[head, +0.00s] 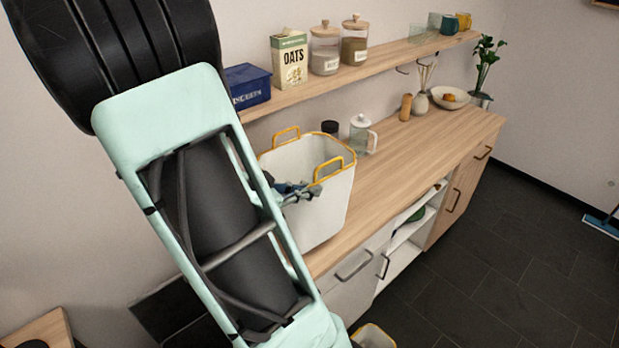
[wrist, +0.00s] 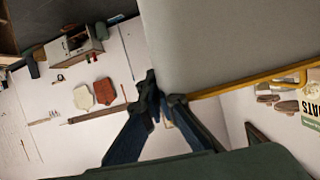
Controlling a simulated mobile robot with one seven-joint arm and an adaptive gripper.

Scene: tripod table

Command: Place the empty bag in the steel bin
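A white container (head: 318,215) with a yellow rim and yellow loop handles stands upright at the counter's near end. Whether it is the bag or a bin is unclear. My gripper (head: 299,190) is in front of its wall, just below the rim. In the wrist view, the blue-grey fingers (wrist: 160,96) come together at the corner of this container's pale wall (wrist: 235,45), where the yellow trim starts. The fingers look shut, with nothing clearly visible between them; any contact is unclear. No steel bin and no separate empty bag can be made out.
A second yellow-rimmed container (head: 372,337) is cut off at the bottom edge. A glass pitcher (head: 361,134) and a dark-lidded jar (head: 330,128) stand behind the white container. The wooden counter (head: 425,135) is mostly clear to the right. A shelf (head: 365,70) with jars hangs above.

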